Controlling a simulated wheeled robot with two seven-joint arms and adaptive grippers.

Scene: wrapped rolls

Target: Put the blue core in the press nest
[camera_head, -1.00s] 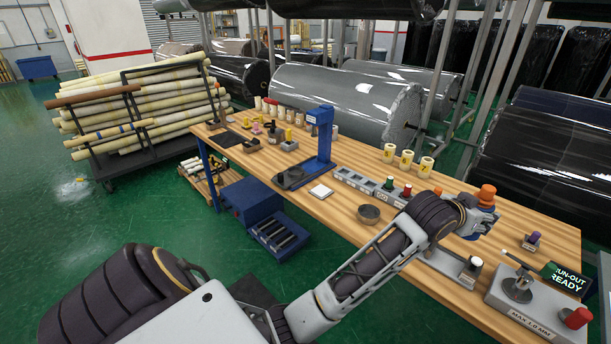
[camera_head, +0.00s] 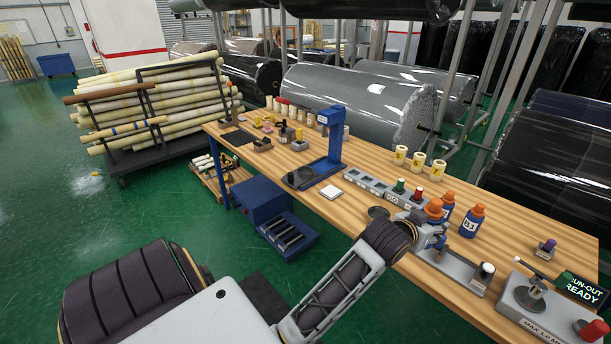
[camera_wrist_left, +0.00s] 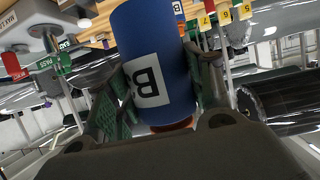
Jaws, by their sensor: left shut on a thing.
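My left gripper (camera_head: 435,236) is shut on a blue core with an orange top (camera_head: 434,208), above the table. In the left wrist view the blue core (camera_wrist_left: 178,45) fills the space between the green finger pads and shows a white label with a "B". Two more blue pieces with orange tops stand on the table to its right, one in front (camera_head: 472,221) and one partly hidden behind the held core (camera_head: 448,204). My right gripper is not in view.
Cream rolls (camera_head: 418,161) stand at the back edge. A run-out gauge (camera_head: 540,305) is at the right.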

